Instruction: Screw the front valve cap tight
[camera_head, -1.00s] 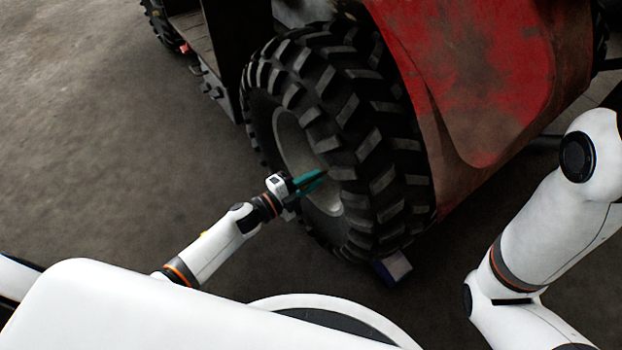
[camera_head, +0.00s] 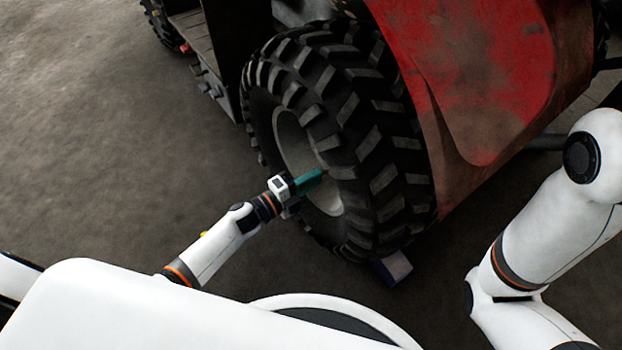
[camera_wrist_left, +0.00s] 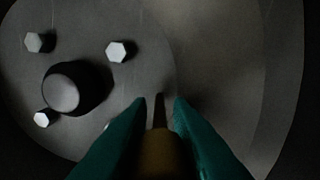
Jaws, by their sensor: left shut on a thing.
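My left gripper (camera_head: 318,174), with teal fingers, is at the wheel's grey rim (camera_head: 290,137), low on its open face. In the left wrist view the two fingers (camera_wrist_left: 160,108) close in around a brownish-yellow piece, which I take for the valve cap (camera_wrist_left: 159,154). A thin dark piece, perhaps the valve stem, shows beyond it between the fingertips. How far the cap sits on the stem is hidden. The cap is too small to see in the head view. My right arm shows at the right, but its gripper is out of view.
The knobbly black tyre (camera_head: 385,180) stands under the red fender (camera_head: 480,80). The wheel's dark hub (camera_wrist_left: 75,88) and several pale nuts (camera_wrist_left: 120,51) lie left of the fingers. A small block (camera_head: 393,268) lies against the tyre. The floor at left is mostly clear.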

